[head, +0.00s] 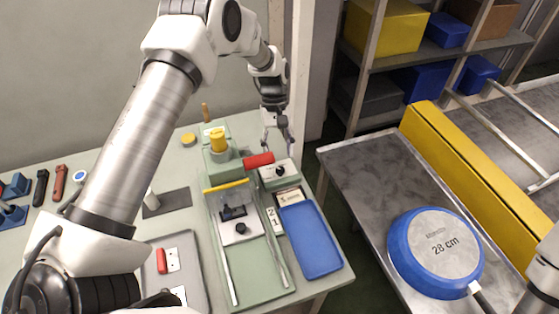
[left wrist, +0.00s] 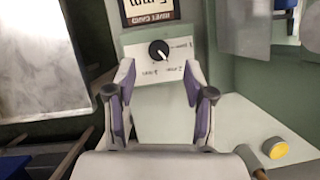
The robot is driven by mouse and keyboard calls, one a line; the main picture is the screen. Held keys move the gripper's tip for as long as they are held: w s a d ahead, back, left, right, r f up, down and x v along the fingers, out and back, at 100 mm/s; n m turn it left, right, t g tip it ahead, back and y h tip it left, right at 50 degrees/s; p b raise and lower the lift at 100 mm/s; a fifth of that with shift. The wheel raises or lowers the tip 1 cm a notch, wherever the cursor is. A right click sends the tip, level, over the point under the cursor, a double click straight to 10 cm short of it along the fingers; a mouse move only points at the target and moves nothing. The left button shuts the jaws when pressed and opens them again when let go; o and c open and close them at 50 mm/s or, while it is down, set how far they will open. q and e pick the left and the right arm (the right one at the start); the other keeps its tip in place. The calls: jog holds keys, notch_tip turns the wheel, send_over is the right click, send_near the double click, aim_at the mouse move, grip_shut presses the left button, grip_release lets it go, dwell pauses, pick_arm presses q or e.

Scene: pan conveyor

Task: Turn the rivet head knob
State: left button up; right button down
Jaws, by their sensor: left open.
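The rivet head knob (head: 280,171) is a small black dial with a white pointer mark on a white plate, on a green machine housing. In the left wrist view the knob (left wrist: 158,50) sits just beyond my fingertips, roughly centred between them, with printed labels around it. My left gripper (head: 278,146) is above and behind the knob in the head view. In the left wrist view my left gripper (left wrist: 158,78) has its two fingers apart with nothing between them, and no contact with the knob shows. My right gripper is not in view.
A red handle (head: 258,160) lies left of the knob, near my fingers. A yellow-topped press part (head: 217,139) stands further left. A blue tray (head: 309,240) lies in front. A blue pan (head: 437,248) lies on the metal table at right. A yellow button (left wrist: 275,148) shows in the wrist view.

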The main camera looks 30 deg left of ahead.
aim_at(280, 169)
pick_arm(q)
jog(key=x, duration=0.4)
jog(key=shift+d+p, duration=0.15)
jog(key=shift+p, duration=0.25)
jog(key=shift+f, duration=0.25)
grip_shut()
jog(key=shift+m+b, duration=0.3)
jog(key=shift+m, duration=0.1)
grip_release()
jog(key=v, duration=1.2)
jog(key=shift+d, duration=0.15)
